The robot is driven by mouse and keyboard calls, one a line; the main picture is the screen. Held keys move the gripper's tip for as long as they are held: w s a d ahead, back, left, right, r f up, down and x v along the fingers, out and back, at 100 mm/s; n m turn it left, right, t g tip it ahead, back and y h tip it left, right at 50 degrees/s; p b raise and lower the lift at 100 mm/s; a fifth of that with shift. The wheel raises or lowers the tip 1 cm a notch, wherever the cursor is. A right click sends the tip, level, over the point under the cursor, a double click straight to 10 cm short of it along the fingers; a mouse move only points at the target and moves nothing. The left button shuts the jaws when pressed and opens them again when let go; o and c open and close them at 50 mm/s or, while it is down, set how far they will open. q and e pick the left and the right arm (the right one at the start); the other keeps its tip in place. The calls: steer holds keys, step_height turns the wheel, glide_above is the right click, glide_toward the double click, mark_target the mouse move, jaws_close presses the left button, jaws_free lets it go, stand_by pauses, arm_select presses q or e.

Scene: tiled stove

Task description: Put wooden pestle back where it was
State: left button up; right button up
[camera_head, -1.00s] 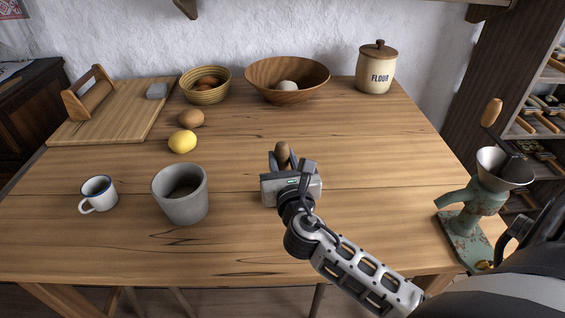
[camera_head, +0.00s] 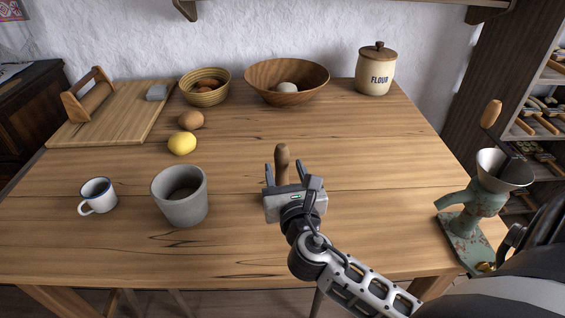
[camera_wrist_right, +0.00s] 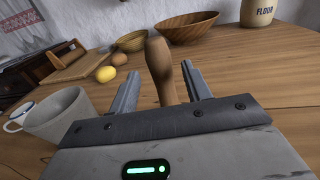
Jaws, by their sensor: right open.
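The wooden pestle (camera_head: 283,153) appears to stand upright on the table, right of the grey stone mortar (camera_head: 182,208). My right gripper (camera_head: 284,166) is open, with one finger to each side of the pestle and its body on the near side. In the right wrist view the pestle (camera_wrist_right: 160,62) rises between the two spread fingers (camera_wrist_right: 160,80), with a gap showing on its right; its lower end is hidden by the gripper body. The mortar (camera_wrist_right: 63,118) shows at the left there. My left gripper is not in view.
An enamel mug (camera_head: 98,196) stands left of the mortar. A lemon (camera_head: 182,142), a brown egg-like item (camera_head: 190,120), a cutting board (camera_head: 110,125), bowls (camera_head: 287,92) and a flour jar (camera_head: 376,75) are farther back. A green grinder (camera_head: 468,215) stands at the right edge. Mid-right table is clear.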

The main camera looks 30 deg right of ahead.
arm_select(q)
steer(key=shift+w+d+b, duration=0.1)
steer(key=shift+b, duration=0.35)
arm_select(e)
steer(key=v, duration=0.8)
steer(key=shift+s, duration=0.2)
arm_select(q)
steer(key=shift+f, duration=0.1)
arm_select(e)
steer(key=shift+a, duration=0.15)
